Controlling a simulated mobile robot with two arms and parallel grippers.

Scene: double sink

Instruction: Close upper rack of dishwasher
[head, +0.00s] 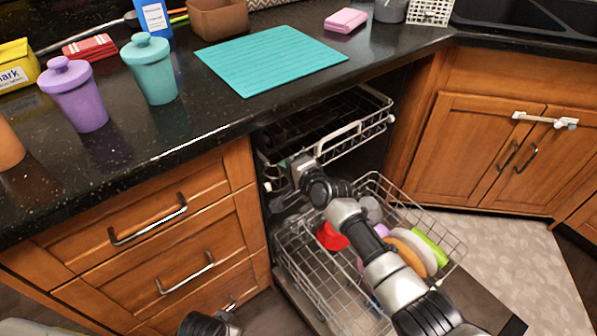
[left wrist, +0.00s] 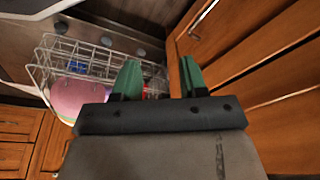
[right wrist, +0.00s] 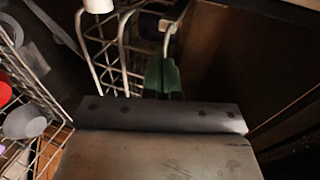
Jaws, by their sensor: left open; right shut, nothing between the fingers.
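The upper rack (head: 380,122) of the dishwasher is a white wire rack under the counter, partly pulled out past the cabinet front. My right arm reaches over the lower rack, and my right gripper (head: 300,168) is at the left front part of the upper rack. In the right wrist view, my right gripper's green fingers (right wrist: 163,76) are shut and empty, close to the white wires of the upper rack (right wrist: 122,50); I cannot tell whether they touch. My left gripper (left wrist: 159,78) is open and empty, low beside the wooden drawers.
The lower rack (head: 305,283) is pulled out above the open dishwasher door (head: 293,293) and holds dishes, including a red item (head: 331,236) and a green one (head: 430,247). Drawers (head: 150,235) flank it on the left. The counter above holds a teal mat (head: 270,60) and canisters.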

